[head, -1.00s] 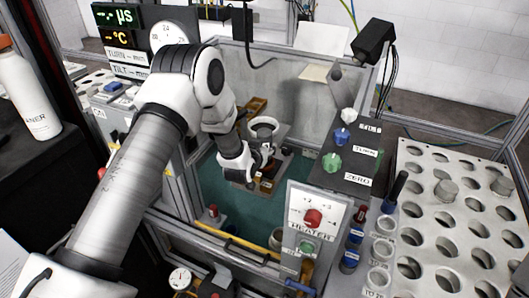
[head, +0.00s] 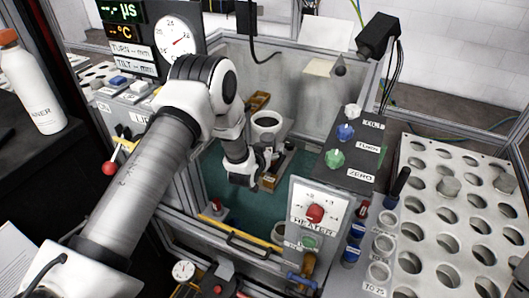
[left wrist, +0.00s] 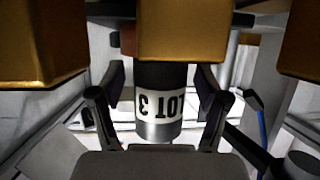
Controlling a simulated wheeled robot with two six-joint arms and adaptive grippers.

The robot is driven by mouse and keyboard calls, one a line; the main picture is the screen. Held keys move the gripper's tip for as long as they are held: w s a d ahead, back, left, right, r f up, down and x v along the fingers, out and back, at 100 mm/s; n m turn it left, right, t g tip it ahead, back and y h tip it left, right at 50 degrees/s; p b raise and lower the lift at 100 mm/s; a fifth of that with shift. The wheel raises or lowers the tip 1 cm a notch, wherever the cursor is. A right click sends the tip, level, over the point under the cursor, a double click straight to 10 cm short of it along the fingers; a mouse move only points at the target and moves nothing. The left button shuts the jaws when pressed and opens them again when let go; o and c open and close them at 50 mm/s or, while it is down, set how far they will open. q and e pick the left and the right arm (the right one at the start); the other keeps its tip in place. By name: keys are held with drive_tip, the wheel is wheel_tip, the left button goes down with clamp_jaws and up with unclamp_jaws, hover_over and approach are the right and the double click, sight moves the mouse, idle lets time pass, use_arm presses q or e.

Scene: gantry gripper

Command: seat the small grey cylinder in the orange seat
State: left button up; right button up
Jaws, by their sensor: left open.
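My left gripper (head: 270,160) reaches down into the open-topped enclosure, beside a white ring-topped holder (head: 266,121). In the left wrist view its dark fingers (left wrist: 159,115) stand apart, one on each side of a small cylinder (left wrist: 158,103). The cylinder has a dark upper part, a white band lettered "LOT 3" and a grey metal end. Gaps show between it and both fingers. An orange-brown block (head: 268,184) lies just below the gripper in the head view; I cannot tell whether it is the orange seat. My right gripper is not in view.
A perforated rack (head: 463,215) with two grey cylinders stands at the right. A control box with knobs (head: 346,152) and a heater panel (head: 317,214) border the enclosure. Brass-coloured blocks (left wrist: 183,31) hang close above the cylinder.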

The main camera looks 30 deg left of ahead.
use_arm(q)
drive_tip(key=b+v, duration=0.3)
drive_tip(key=v, duration=0.8)
drive_tip(key=s+d+f+m+g+h, duration=0.1)
drive_tip(key=s+d+f+g, duration=0.15)
drive_tip(key=s+f, duration=0.45)
drive_tip(key=s+d+f+g+h, duration=0.1)
drive_tip(key=s+d+f+g, duration=0.1)
drive_tip(key=s+f+g, duration=0.4)
drive_tip(key=s+d+f+g, duration=0.1)
drive_tip(key=s+f, duration=0.3)
drive_tip(key=s, duration=0.6)
drive_tip(key=s+d+f+g, duration=0.2)
drive_tip(key=s+f+g, duration=0.2)
drive_tip(key=s, duration=0.7)
drive_tip(key=shift+s, duration=0.2)
